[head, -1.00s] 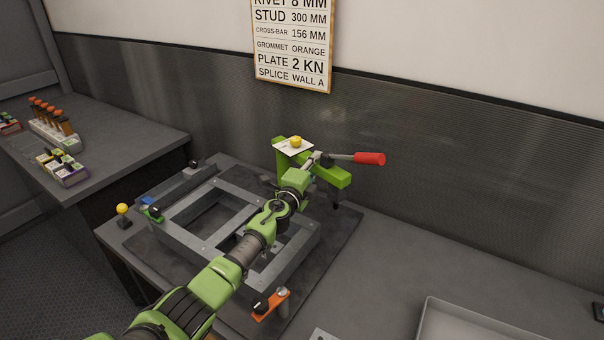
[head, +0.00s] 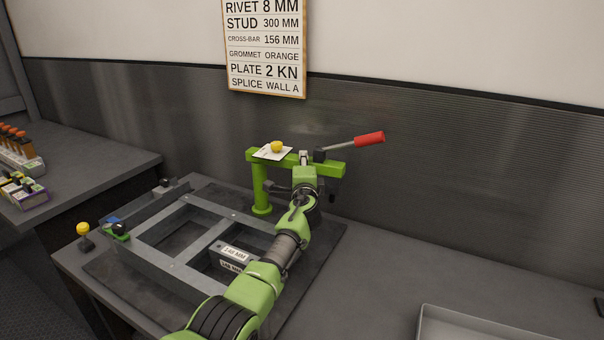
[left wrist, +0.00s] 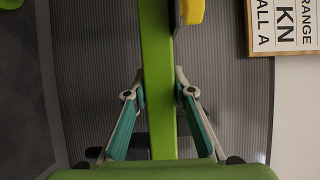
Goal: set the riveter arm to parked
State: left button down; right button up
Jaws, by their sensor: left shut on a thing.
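The riveter arm (head: 330,169) is a green horizontal bar on a green post (head: 261,190) at the back of the bench. It lies roughly parallel to the wall, with a red-handled lever (head: 369,138) pointing up right. My left gripper (head: 304,160) is shut on the bar, right of the post. In the left wrist view the green bar (left wrist: 158,60) runs between the two fingers of my left gripper (left wrist: 160,85). A white card (head: 268,153) with a yellow knob (head: 277,146) sits on top of the bar. My right gripper is not in view.
A grey metal frame (head: 165,262) lies on a dark mat in front of the riveter. A yellow-topped button (head: 83,230) stands at the bench's left edge. A light tray (head: 480,325) is at the lower right. The bench (head: 400,265) between is clear.

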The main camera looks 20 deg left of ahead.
pick_arm(q)
jog(key=shift+r, duration=0.3)
jog(key=c, duration=1.7)
grip_release()
jog(key=shift+w, duration=0.1)
jog(key=shift+w+f, duration=0.1)
jog(key=shift+f, duration=0.15)
jog(key=shift+s+d+f, duration=0.15)
jog(key=shift+s+d, duration=0.1)
jog(key=shift+s, duration=0.35)
jog(key=v, duration=1)
jog(key=shift+s+d, duration=0.1)
jog(key=shift+s, duration=0.25)
